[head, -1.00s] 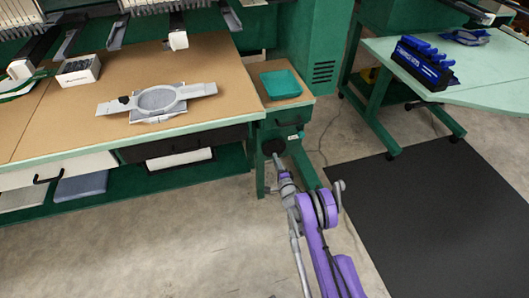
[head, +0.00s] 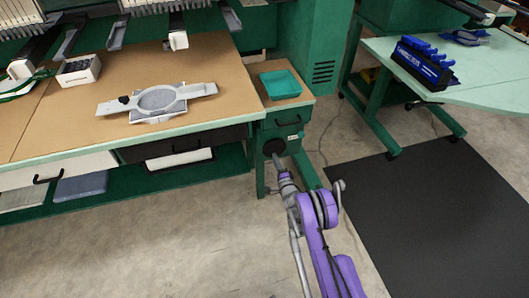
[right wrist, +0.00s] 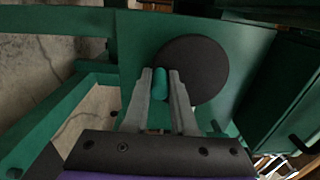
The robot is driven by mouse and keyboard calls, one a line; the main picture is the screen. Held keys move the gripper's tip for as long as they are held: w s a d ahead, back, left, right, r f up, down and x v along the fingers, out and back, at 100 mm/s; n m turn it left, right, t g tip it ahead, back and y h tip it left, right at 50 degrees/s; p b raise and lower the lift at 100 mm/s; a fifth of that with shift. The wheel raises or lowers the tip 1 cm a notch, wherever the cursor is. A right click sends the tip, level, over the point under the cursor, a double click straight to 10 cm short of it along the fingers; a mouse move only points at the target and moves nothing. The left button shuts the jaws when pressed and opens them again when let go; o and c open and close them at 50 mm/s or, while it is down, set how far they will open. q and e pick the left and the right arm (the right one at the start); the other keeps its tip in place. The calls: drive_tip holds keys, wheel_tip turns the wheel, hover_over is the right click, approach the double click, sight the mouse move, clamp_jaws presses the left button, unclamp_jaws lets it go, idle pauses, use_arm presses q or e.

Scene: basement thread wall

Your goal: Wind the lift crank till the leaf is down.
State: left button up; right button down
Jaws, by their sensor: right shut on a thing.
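The lift crank is a round black disc (right wrist: 205,62) with a teal knob (right wrist: 160,84), seen close in the right wrist view. In the head view the disc (head: 273,147) sits on the green cabinet front below the table's right end. My right gripper (right wrist: 160,76) is shut on the knob, one grey finger on each side of it. It also shows at the disc in the head view (head: 277,159), where it hides the knob. The brown table top (head: 225,95) looks level; I cannot tell which part is the leaf. My left gripper is not in view.
A pale green table (head: 480,75) with a blue tool rack (head: 424,62) stands right. A black mat (head: 430,200) covers the floor there.

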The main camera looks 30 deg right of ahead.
drive_tip(key=d, duration=0.1)
drive_tip(key=d+r+p, duration=0.1)
drive_tip(key=d+p, duration=0.1)
drive_tip(key=shift+s+d+r, duration=0.25)
drive_tip(key=shift+s+r, duration=0.1)
drive_tip(key=shift+s, duration=0.05)
drive_tip(key=shift+s+d+r, duration=0.1)
drive_tip(key=shift+d+r, duration=0.1)
drive_tip(key=c, duration=0.6)
unclamp_jaws()
drive_tip(key=shift+a+f, duration=0.1)
drive_tip(key=shift+a, duration=0.05)
drive_tip(key=shift+c, duration=0.2)
approach(282, 151)
drive_tip(key=shift+s+a+p, duration=0.1)
drive_tip(key=shift+s+p, duration=0.2)
drive_tip(key=shift+s, duration=0.2)
